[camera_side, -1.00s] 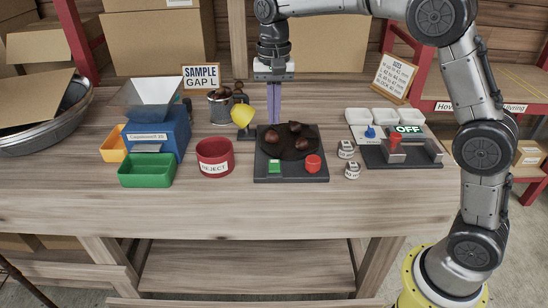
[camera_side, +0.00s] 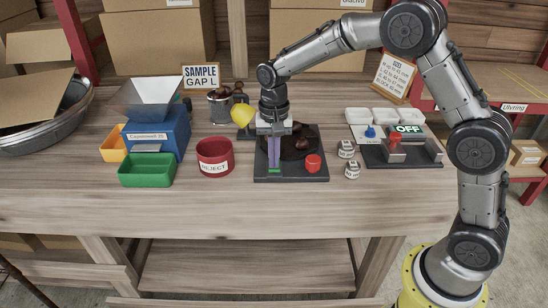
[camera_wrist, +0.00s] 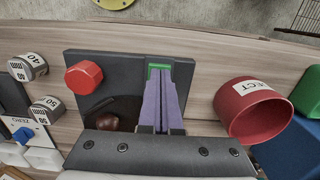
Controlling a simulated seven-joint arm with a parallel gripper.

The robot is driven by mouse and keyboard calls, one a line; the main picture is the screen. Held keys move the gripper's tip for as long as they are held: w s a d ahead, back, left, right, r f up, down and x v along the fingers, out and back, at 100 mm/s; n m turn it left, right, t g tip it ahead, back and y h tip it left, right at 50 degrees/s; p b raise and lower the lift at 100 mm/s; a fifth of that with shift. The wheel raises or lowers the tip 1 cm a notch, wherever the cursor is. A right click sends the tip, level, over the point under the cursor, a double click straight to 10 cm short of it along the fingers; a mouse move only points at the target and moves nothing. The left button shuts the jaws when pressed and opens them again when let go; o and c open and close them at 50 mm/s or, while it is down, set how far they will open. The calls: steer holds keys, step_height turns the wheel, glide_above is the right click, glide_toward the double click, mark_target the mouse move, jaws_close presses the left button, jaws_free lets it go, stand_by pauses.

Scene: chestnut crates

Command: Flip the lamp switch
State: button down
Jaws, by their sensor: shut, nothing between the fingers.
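A red reject cup (camera_side: 214,158) stands left of the base, with a green tray (camera_side: 147,170) and blue hopper (camera_side: 160,132) beyond. The table front is clear.

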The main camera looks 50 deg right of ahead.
steer(key=shift+s+f+h, duration=0.1)
steer(key=shift+f+h, duration=0.2)
steer(key=shift+d, duration=0.1)
stand_by(0.3)
steer(key=shift+w+d+r, duration=0.2)
steer(key=shift+w+d, duration=0.3)
steer(key=shift+w, duration=0.1)
steer(key=shift+r, duration=0.1)
step_height(320, 180, up, 14)
steer(key=shift+s+a, duration=0.15)
stand_by(0.5)
steer(key=shift+w+d, duration=0.35)
steer(key=shift+d, duration=0.1)
